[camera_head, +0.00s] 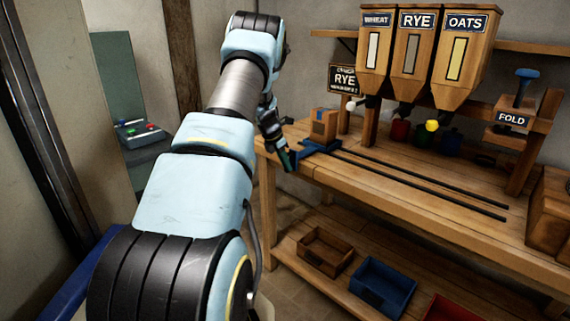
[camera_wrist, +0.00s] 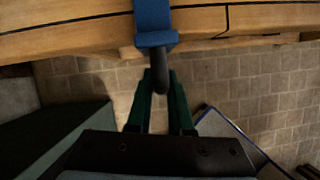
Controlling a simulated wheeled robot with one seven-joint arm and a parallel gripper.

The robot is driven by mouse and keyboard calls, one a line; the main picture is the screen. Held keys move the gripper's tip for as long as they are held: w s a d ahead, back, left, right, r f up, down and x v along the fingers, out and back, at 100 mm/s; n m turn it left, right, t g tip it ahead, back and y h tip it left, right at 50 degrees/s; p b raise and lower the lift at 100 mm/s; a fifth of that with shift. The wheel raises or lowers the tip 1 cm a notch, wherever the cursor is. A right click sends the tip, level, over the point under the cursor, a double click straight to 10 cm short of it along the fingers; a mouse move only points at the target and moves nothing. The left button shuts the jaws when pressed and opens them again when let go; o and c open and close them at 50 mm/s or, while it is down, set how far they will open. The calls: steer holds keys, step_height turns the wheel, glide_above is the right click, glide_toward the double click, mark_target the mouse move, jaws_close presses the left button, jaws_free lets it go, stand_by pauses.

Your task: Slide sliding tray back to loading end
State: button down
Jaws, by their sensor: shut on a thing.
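The sliding tray (camera_head: 322,147) is blue and sits at the left end of two dark rails on the workbench. A small brown box (camera_head: 323,125) stands on it or just behind it; I cannot tell which. My gripper (camera_head: 290,160) is at the bench's left front edge, beside the tray. In the wrist view the blue tray part (camera_wrist: 153,22) reaches over the bench edge and ends in a dark handle (camera_wrist: 160,78). My gripper's green fingers (camera_wrist: 160,86) are shut on that handle. My arm hides some of the bench's left side.
The rails (camera_head: 425,184) run clear to the right. Wheat, rye and oats hoppers (camera_head: 411,45) hang above, with coloured knobs below. A press marked FOLD (camera_head: 513,118) and a wooden box (camera_head: 550,210) stand at right. Bins, including a blue one (camera_head: 383,284), sit on the lower shelf.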

steer(key=shift+w+a, duration=0.2)
steer(key=c, duration=0.8)
jaws_free()
steer(key=b+v, duration=0.2)
steer(key=v, duration=0.8)
steer(key=shift+s+r+b, duration=0.1)
steer(key=shift+r+b, duration=0.2)
steer(key=shift+r, duration=0.1)
steer(key=s+m+y, duration=0.1)
steer(key=s+m, duration=0.7)
steer(key=s, duration=0.4)
steer(key=s+a+m+y, duration=0.1)
steer(key=s+m, duration=0.8)
steer(key=s, duration=0.3)
steer(key=s+a+r+m+g+y, duration=0.1)
steer(key=s+m, duration=0.8)
steer(key=s, duration=0.4)
steer(key=shift+s+a+y, duration=0.1)
steer(key=shift+a+y, duration=0.1)
steer(key=shift+y, duration=0.1)
